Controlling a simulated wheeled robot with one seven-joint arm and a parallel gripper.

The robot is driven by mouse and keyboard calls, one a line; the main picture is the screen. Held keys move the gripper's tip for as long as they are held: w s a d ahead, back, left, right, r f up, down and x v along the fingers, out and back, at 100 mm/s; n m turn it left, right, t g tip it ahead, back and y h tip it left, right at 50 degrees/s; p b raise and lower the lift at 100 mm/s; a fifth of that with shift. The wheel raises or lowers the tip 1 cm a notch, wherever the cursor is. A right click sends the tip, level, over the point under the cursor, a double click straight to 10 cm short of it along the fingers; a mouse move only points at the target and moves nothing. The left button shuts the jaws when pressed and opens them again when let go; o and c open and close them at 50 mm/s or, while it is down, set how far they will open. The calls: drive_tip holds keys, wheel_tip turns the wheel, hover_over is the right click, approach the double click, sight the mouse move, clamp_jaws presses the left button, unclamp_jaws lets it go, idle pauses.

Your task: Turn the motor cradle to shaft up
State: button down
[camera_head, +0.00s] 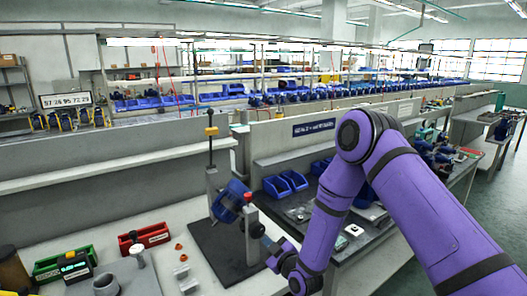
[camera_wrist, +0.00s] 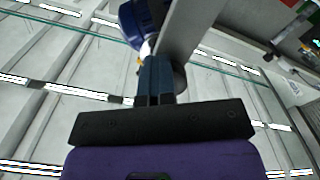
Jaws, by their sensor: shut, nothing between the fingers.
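The motor cradle holds a blue motor (camera_head: 231,199), tilted between two upright grey posts on a black base plate (camera_head: 218,262). In the wrist view the fingers (camera_wrist: 155,72) are shut and empty, close to the grey post (camera_wrist: 183,28). The blue motor (camera_wrist: 143,18) is behind them. I cannot tell whether the fingers touch the stand.
A red bin (camera_head: 144,238), a green bin (camera_head: 62,264) and a small display (camera_head: 75,266) stand left on the white bench. Small orange and grey parts lie between. Blue bins (camera_head: 286,184) are on the dark bench behind. My purple arm covers much of the right.

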drive_tip(key=shift+s+a, duration=0.25)
drive_tip(key=shift+a, duration=0.85)
drive_tip(key=shift+f, duration=0.1)
drive_tip(key=shift+w+d+f+v, duration=0.1)
drive_tip(key=shift+f+v, duration=0.1)
drive_tip(key=shift+v, duration=0.75)
drive_tip(key=shift+w+d+f+v, duration=0.1)
drive_tip(key=shift+f+v, duration=0.05)
drive_tip(key=shift+v, duration=0.8)
drive_tip(key=shift+d+f+v, duration=0.1)
drive_tip(key=shift+f+v, duration=0.1)
drive_tip(key=shift+v, duration=0.8)
